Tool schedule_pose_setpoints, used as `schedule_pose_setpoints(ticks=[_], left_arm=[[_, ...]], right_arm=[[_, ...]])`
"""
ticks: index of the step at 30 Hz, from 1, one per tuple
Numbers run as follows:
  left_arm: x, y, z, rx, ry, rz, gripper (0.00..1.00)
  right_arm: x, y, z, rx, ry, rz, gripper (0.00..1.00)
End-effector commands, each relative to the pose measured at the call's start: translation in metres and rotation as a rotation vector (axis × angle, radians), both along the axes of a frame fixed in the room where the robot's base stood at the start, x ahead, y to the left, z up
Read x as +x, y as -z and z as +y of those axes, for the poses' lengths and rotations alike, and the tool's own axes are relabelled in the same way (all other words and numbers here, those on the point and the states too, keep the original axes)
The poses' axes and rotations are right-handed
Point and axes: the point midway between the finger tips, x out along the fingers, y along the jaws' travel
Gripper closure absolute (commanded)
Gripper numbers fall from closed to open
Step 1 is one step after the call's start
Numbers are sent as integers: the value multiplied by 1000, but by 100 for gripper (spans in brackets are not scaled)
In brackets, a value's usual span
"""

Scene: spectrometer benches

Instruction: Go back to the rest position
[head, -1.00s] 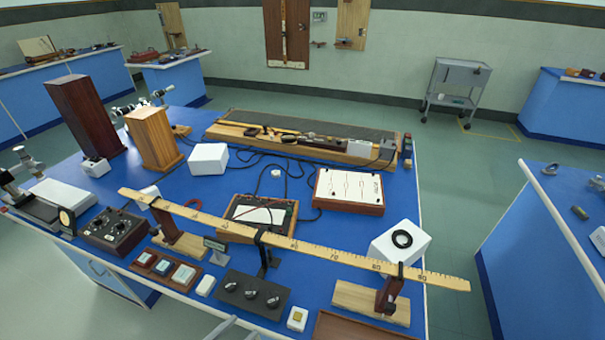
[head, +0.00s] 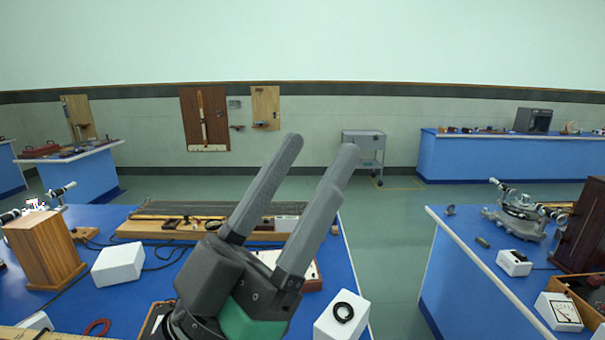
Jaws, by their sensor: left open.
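My left gripper (head: 318,160) shows large in the middle of the head view. Its two long grey fingers point up and a little right, spread apart with nothing between them. It is in front of the blue bench (head: 345,262) and hides part of the apparatus there. My right gripper is not in the head view.
On the blue bench stand a wooden block (head: 42,250), a white box (head: 118,264), a long wooden apparatus (head: 150,228) and a white block with a black ring (head: 341,318). A second bench (head: 425,270) with instruments is at the right. A grey trolley (head: 363,150) stands by the wall.

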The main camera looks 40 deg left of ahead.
Motion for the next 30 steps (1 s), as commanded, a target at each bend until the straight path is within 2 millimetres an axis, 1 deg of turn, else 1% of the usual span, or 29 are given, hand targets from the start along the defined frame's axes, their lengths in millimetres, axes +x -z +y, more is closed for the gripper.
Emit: schedule_pose_setpoints(ticks=[1, 2, 10, 11, 14, 17, 20, 21, 23, 24, 26, 27, 29, 30], left_arm=[[-4, -8, -2, 7, 3, -19, 39], [-5, -10, -2, 9, 3, -25, 39], [-5, -12, -2, 10, 2, -25, 39], [-5, -14, -2, 9, 3, -25, 39], [-5, -32, -2, 9, 3, -25, 39], [-5, -66, -2, 9, 2, -25, 39], [-5, -113, -2, 9, 2, -25, 39], [-5, -134, -2, 9, 2, -25, 39], [-5, -165, -2, 9, 2, -25, 39], [-5, -186, -2, 9, 2, -25, 39], [-5, -215, -2, 9, 2, -25, 39], [-5, -235, -2, 9, 2, -25, 39], [-5, -264, -2, 9, 2, -25, 39], [-5, -284, -2, 9, 2, -25, 39]], right_arm=[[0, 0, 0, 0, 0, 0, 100], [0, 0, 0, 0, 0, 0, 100], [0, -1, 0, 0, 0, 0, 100], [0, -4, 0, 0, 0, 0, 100], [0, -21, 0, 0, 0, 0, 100], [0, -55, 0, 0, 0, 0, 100], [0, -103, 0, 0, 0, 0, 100], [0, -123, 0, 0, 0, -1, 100], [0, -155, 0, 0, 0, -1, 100], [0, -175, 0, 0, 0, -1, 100], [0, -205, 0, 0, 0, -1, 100], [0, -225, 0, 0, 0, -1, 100], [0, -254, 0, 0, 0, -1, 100], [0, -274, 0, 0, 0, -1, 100]])
